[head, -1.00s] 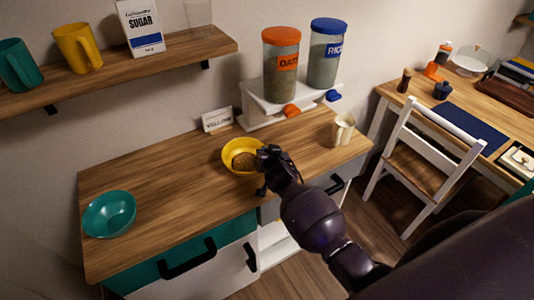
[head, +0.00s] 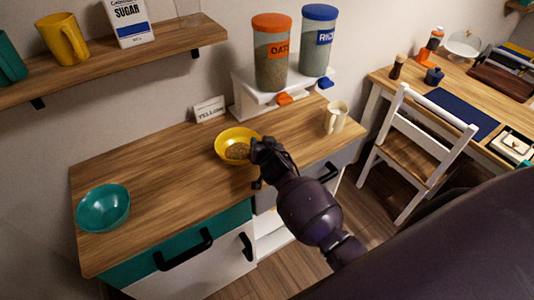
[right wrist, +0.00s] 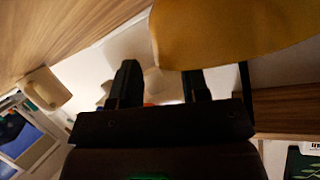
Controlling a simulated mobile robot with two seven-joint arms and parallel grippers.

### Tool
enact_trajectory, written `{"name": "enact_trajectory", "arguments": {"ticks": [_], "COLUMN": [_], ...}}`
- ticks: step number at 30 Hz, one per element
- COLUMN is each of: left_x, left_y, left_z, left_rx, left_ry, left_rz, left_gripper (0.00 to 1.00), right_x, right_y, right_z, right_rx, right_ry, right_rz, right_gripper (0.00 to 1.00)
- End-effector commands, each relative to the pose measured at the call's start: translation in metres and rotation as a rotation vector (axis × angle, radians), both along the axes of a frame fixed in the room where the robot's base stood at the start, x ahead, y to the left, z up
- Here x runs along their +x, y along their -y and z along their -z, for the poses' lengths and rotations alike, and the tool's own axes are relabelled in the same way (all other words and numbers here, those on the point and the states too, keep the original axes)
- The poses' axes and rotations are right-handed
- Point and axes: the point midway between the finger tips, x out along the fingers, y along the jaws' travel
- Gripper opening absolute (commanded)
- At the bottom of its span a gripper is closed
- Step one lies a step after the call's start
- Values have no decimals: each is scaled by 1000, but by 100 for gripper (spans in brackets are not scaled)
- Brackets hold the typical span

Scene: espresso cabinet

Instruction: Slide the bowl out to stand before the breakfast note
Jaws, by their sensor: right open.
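The yellow bowl (head: 232,136) stands upright on the wooden counter and holds brown grain. The breakfast note (head: 210,109), a small white card that seems to read "YELLOW", stands behind it and slightly left, near the wall. My right gripper (head: 259,151) is at the bowl's right rim; I cannot tell whether it touches. In the right wrist view its two dark fingers (right wrist: 160,85) are apart, with the yellow bowl (right wrist: 235,28) large and close above them. The fingertips are partly hidden in the head view. My left gripper is not in view.
A white stand with oats (head: 271,55) and rice (head: 318,42) dispensers is behind, right of the note. A cream mug (head: 336,116) stands right. A teal bowl (head: 103,208) is at the left. The counter between the bowls is clear. A shelf (head: 130,62) hangs above left.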

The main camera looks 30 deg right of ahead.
Motion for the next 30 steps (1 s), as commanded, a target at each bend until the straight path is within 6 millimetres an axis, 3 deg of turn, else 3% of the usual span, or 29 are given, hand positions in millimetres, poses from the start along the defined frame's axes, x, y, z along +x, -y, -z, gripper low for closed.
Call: {"name": "enact_trajectory", "arguments": {"ticks": [15,21,30], "left_x": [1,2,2], "left_y": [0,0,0], "left_z": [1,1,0], "left_rx": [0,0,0], "left_ry": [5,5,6], "left_rz": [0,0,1], "left_gripper": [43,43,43], "right_x": [-71,-82,-83], "right_y": [-14,-16,-16], "right_z": [-27,-32,-33], "right_rx": [1,1,1], "right_ry": [-2,-2,-3], "right_rz": [0,0,-1], "right_gripper": [42,42,42]}}
